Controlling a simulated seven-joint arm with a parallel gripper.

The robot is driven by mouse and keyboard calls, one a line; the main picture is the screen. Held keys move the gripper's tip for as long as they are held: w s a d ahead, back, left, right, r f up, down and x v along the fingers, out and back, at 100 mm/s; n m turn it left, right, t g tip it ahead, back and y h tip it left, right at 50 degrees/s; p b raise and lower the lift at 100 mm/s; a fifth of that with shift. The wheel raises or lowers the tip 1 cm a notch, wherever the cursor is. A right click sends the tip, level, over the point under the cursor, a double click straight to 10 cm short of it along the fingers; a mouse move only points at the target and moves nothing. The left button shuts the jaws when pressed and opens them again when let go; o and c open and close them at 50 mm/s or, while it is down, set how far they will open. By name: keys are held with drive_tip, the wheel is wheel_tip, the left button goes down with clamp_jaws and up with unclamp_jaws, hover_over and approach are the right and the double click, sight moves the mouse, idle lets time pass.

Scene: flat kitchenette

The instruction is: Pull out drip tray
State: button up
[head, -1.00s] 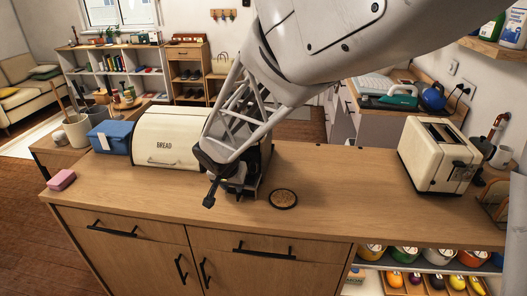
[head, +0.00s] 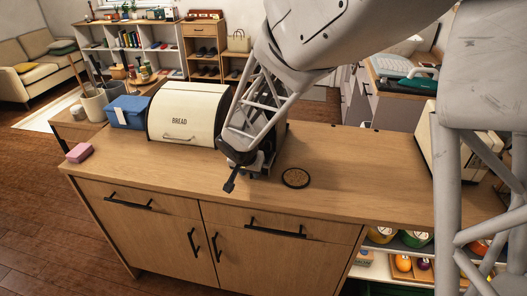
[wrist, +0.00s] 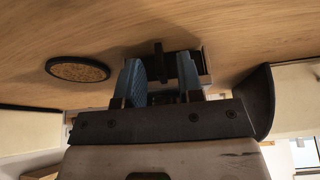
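My gripper (wrist: 160,82) shows two blue ridged fingers in the wrist view, spread apart. A dark upright bar with a short crosspiece (wrist: 158,49) shows in the gap between them, and I see space on both sides of it. A small box-like metallic edge (wrist: 206,62) shows just past the right finger; I cannot tell whether it is the drip tray. In the head view my gripper (head: 246,165) is low over the counter, right of the bread bin. A black handle-like piece (head: 230,184) sticks out in front of it. My arm hides most of what stands behind, so the drip tray is not clearly visible.
The wooden counter (head: 345,190) is clear to the right of a round dark-rimmed coaster (head: 296,178). The cream bread bin (head: 185,112) stands close on the left, with a blue box (head: 128,112) and pink block (head: 79,153) beyond. A toaster (head: 450,150) stands right.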

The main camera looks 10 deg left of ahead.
drive_tip(key=shift+x, duration=0.75)
clamp_jaws()
